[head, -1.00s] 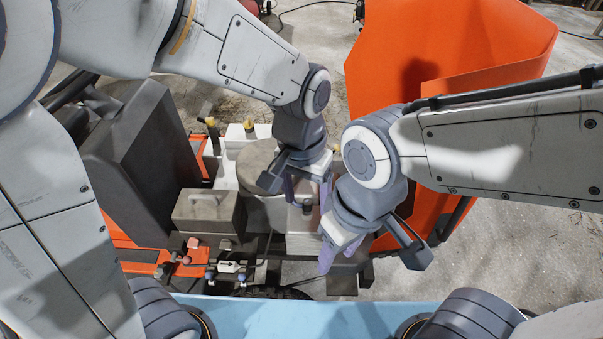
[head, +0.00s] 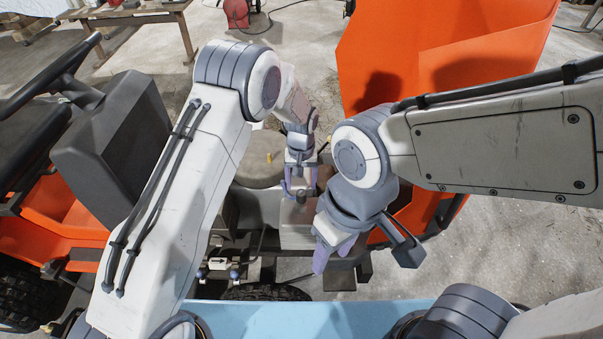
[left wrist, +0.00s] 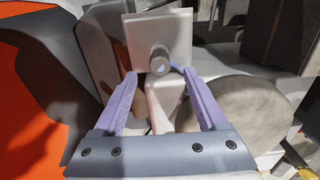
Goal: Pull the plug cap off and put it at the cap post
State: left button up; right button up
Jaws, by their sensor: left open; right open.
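A short grey round cap (left wrist: 158,62), which looks like the plug cap, stands out from a pale square plate (left wrist: 152,35) in the left wrist view. My left gripper (left wrist: 156,77) is open, its purple fingers on either side just short of the cap, with no clear contact. In the head view my left gripper (head: 300,193) points down over a pale block (head: 305,235), and a small dark end shows between its fingers. My right gripper (head: 333,257) is open and empty, lower and to the right. I cannot make out the cap post.
An orange hopper (head: 445,60) stands behind my right arm. A round grey lid (head: 258,172) lies left of my left gripper; it also shows in the left wrist view (left wrist: 240,110). A dark seat-like block (head: 115,140) stands at left.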

aim_at(301, 192)
pick_arm(q)
notch_tip(301, 192, down, 6)
jog(key=shift+f, duration=0.1)
dwell(0.4)
grip_shut()
jog(key=c, duration=1.1)
grip_release()
grip_shut()
jog(key=shift+r, duration=0.3)
jog(key=shift+r+p, duration=0.35)
jog(key=shift+p, duration=0.1)
